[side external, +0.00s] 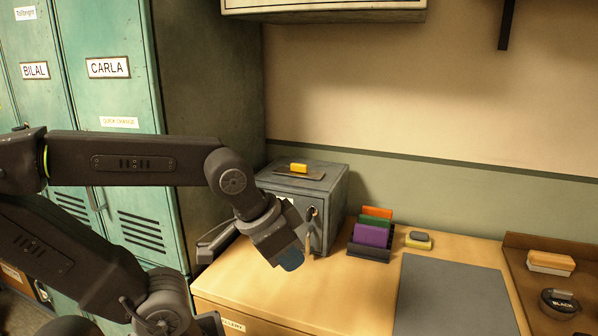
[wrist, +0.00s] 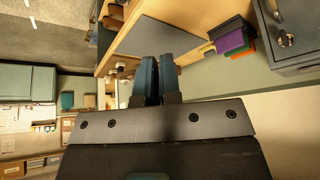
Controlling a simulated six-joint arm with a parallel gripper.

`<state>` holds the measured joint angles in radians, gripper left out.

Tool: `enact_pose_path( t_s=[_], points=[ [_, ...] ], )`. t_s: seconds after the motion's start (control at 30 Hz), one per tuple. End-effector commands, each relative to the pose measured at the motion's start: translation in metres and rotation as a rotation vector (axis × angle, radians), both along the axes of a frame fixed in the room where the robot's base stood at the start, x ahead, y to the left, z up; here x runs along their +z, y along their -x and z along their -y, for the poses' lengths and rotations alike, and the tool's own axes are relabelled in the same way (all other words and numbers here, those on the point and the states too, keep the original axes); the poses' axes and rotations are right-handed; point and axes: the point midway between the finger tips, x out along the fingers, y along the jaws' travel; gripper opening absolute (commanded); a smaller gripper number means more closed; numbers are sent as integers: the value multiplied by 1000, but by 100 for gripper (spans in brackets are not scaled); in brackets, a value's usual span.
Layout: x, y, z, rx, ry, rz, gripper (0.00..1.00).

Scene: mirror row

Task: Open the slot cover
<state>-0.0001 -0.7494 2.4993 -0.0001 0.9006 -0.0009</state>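A grey metal box (side external: 330,226) stands on the wooden counter against the wall. On its top lies a flat dark plate with a yellow grip (side external: 299,168), which looks like the slot cover. The plate lies flat, and I cannot see any slot under it. My gripper (side external: 291,260) hangs low in front of the box, apart from the yellow grip and below it. In the wrist view, my two blue-grey fingers (wrist: 158,78) are close together with nothing between them. Part of the box (wrist: 288,42) shows at the upper right there, but its top plate does not.
A key with a tag (side external: 310,226) hangs at the box front. A rack of coloured cards (side external: 373,236) and a yellow-grey sponge (side external: 419,240) stand to its right. A grey mat (side external: 455,300) lies on the counter. Green lockers (side external: 110,75) stand at left; a cabinet (side external: 325,8) hangs above.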

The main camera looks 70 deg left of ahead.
Motion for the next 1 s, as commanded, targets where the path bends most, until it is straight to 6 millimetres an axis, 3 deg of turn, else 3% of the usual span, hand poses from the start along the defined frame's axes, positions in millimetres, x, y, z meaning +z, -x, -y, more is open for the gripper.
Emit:
enact_pose_path(
  t_s=[0.17,0.37,0.47,0.73,1.0],
  points=[
    [22,-20,-10,109,34,-22,22],
    [79,-78,-49,460,144,-92,40],
    [104,-108,-76,657,202,-124,40],
    [147,-174,-170,1198,347,-189,40],
    [153,-204,-282,1747,473,-229,40]
  ],
)
